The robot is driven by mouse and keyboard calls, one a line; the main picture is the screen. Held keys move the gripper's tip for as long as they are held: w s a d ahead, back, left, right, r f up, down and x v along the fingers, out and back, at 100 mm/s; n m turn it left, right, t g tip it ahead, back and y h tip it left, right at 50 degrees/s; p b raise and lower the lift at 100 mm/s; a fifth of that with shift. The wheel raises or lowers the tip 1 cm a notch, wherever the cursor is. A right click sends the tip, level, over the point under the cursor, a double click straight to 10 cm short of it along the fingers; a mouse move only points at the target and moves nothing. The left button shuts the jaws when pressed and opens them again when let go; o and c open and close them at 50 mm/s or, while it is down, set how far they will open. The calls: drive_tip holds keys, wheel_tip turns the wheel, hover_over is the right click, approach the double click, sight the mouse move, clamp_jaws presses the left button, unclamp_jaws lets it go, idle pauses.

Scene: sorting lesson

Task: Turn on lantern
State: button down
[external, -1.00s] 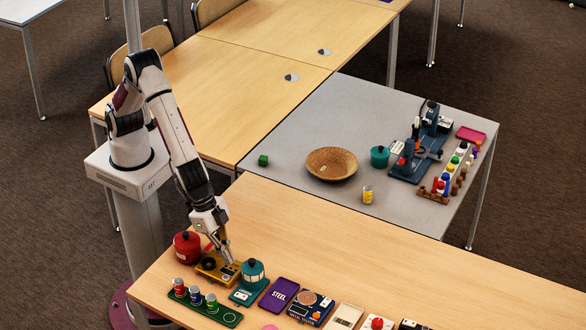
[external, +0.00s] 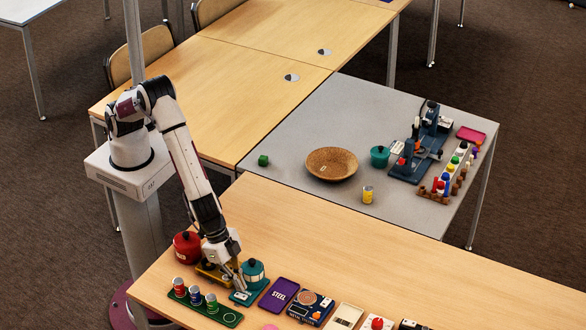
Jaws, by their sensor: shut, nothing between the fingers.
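The lantern (external: 254,271) is a teal, round-topped unit on a teal base on the near wooden table, at lower middle-left. My gripper (external: 240,288) is shut and empty. Its fingertips point down at the left front part of the lantern's base, just left of the round body. I cannot tell whether they touch it. The lantern's switch is hidden or too small to make out, and I cannot tell whether the lantern is lit.
A red pot (external: 187,246) and a partly hidden yellow device (external: 211,273) stand left of the lantern. A green tray (external: 229,318) with several cans is in front. A purple "STEEL" tray (external: 278,295) lies close on the right.

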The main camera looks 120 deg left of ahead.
sight(241, 296)
drive_tip(key=shift+s+x, duration=0.2)
drive_tip(key=shift+x, duration=1)
